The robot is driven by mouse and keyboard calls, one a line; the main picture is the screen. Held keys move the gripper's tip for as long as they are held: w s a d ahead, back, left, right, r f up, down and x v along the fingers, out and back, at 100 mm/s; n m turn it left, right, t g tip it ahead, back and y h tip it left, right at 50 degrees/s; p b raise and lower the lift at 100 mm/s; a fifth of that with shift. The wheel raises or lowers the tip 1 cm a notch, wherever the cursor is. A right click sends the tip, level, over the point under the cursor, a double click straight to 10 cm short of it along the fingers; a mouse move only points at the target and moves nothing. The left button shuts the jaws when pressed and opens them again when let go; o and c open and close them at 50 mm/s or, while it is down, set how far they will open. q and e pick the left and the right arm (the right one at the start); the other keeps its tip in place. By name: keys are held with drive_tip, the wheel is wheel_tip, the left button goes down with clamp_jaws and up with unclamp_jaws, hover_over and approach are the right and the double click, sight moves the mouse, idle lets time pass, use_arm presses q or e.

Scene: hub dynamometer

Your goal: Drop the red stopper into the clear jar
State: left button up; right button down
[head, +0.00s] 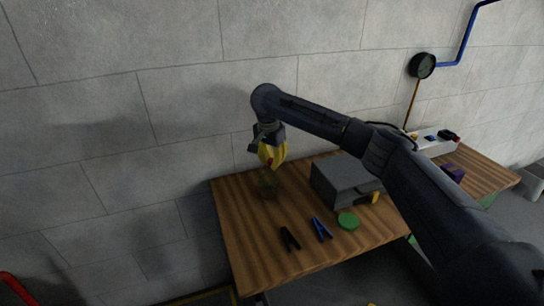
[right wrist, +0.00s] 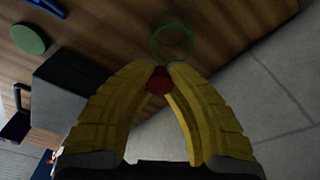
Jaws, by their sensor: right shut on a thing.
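My right gripper (head: 271,163) has yellow fingers and hangs above the back left part of the wooden table. Its fingertips are shut on the red stopper (right wrist: 159,80), which also shows as a small red spot in the head view (head: 270,162). The clear jar (head: 267,184) stands on the table just below the gripper and is faint and greenish. In the right wrist view the jar's green round rim (right wrist: 172,42) lies just beyond the fingertips, and the stopper appears apart from it. My left gripper is not in view.
A grey box (head: 338,181) stands right of the jar. A green disc (head: 348,220), a blue clamp (head: 321,229) and a black clamp (head: 289,238) lie toward the front of the wooden table (head: 245,235). A white power strip (head: 436,145) lies at the far right.

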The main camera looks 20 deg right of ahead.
sight(269, 162)
drive_tip(key=shift+f, duration=0.4)
drive_tip(key=c, duration=1.3)
unclamp_jaws()
drive_tip(key=shift+s+a+r, duration=0.15)
drive_tip(key=shift+a+r, duration=0.05)
drive_tip(key=shift+r, duration=1.8)
drive_tip(key=shift+s+a+r, duration=0.15)
drive_tip(key=shift+a+r, duration=0.05)
drive_tip(key=shift+r, duration=1.75)
drive_tip(key=shift+s+a+r, duration=0.15)
drive_tip(key=shift+a+r, duration=0.05)
drive_tip(key=shift+r, duration=1.8)
